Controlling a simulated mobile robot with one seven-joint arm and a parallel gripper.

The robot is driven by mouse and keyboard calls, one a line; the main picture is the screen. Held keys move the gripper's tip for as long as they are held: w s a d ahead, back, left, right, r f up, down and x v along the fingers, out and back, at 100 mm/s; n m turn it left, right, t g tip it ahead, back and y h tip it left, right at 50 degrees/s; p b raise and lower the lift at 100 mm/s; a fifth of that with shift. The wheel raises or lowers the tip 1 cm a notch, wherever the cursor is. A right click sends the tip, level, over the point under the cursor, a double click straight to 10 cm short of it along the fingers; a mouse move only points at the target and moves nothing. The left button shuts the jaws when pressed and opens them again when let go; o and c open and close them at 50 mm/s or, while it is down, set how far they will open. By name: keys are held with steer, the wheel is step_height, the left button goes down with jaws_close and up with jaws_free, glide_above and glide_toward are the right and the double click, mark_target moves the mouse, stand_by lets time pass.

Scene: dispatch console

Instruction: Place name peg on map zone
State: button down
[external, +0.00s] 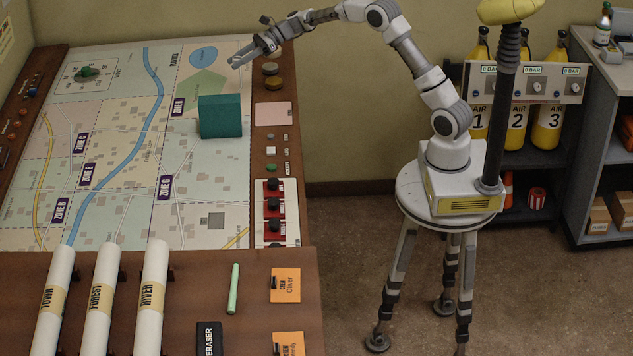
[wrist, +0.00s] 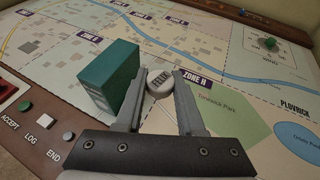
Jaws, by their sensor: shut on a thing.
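My gripper (wrist: 160,76) is shut on a small pale grey peg (wrist: 159,82) with dark marks on its top, between the fingertips. In the external view my gripper (external: 240,59) is over the upper right part of the map (external: 130,120); the peg is too small to make out there. In the wrist view the purple ZONE H label (wrist: 196,78) lies just right of the fingertips, beside a green park area (wrist: 215,112). The peg's lower end is hidden, so I cannot tell whether it touches the map.
A teal block (external: 220,117) stands on the map close to my gripper; in the wrist view it is just left of the left finger (wrist: 108,78). A round green piece (external: 86,72) is at the map's far left corner.

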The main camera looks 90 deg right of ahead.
steer(key=s+d+m+h, duration=0.1)
steer(key=s+d, duration=1.1)
steer(key=b, duration=0.3)
glide_above(246, 101)
steer(key=shift+t, duration=0.3)
step_height(246, 101, down, 12)
steer(key=shift+w, duration=0.1)
steer(key=shift+f+b, duration=0.3)
steer(key=shift+f, duration=1.6)
steer(key=shift+f, duration=0.2)
steer(key=c, duration=0.5)
jaws_free()
